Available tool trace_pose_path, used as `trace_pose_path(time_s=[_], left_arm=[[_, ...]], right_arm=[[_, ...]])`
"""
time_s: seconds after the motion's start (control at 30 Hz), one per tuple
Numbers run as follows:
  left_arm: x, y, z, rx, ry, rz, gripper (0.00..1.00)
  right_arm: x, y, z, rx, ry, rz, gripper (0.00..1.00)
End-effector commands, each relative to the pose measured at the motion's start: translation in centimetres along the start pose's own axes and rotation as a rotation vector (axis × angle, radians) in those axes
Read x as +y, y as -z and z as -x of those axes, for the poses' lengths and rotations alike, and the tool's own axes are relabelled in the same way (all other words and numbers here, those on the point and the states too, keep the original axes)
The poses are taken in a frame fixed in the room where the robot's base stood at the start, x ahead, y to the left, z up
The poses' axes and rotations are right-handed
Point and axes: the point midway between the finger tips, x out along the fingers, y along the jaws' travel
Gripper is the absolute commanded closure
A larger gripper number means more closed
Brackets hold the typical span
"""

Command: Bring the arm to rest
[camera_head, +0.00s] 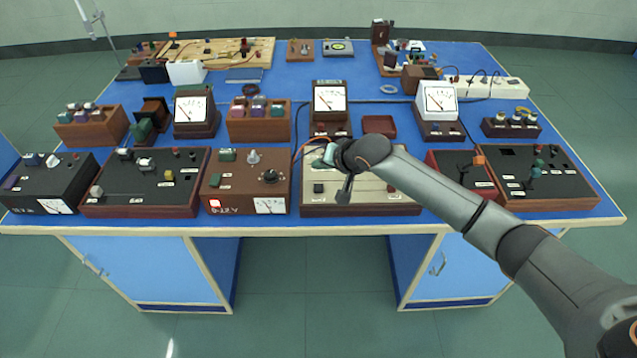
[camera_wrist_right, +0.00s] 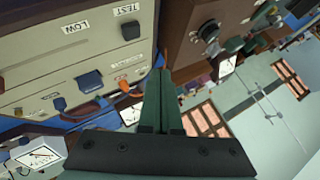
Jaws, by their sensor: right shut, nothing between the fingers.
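My right arm reaches in from the lower right in the head view, and its gripper (camera_head: 344,188) hangs over the front edge of the cream-topped instrument (camera_head: 375,195). The gripper also shows in the right wrist view (camera_wrist_right: 164,75), with its two green fingers together and nothing between them. In that view the cream panel (camera_wrist_right: 60,50) with a black knob and a blue plug lies to the left of the fingers. I cannot tell whether the fingers touch it. My left gripper does not show.
The blue bench (camera_head: 360,80) is crowded with instruments. A brown box with a meter (camera_head: 248,180) stands just left of the gripper, and a red-sided box (camera_head: 465,172) lies under the forearm. The floor (camera_head: 310,290) in front is clear.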

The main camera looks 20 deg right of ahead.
Motion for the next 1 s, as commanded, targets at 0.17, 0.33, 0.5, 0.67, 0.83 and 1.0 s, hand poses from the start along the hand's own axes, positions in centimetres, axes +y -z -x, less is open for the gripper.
trace_pose_path(time_s=[0.17, 0.33, 0.5, 0.67, 0.83, 1.0], left_arm=[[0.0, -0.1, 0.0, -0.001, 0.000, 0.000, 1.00], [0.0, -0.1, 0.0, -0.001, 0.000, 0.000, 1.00], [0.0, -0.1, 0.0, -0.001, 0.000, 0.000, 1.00], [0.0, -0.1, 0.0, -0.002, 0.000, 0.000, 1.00], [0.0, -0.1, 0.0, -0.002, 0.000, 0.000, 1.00], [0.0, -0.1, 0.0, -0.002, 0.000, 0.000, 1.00]], right_arm=[[0.0, 0.0, 0.0, 0.000, 0.000, 0.000, 1.00], [0.0, 0.0, 0.0, 0.000, 0.000, 0.000, 1.00], [0.0, -0.4, -0.1, -0.003, 0.002, 0.005, 1.00], [0.4, -4.6, -1.0, -0.030, 0.038, 0.061, 1.00], [1.4, -12.2, -1.5, -0.048, 0.108, 0.173, 1.00], [3.2, -18.8, -0.6, -0.029, 0.148, 0.275, 1.00]])
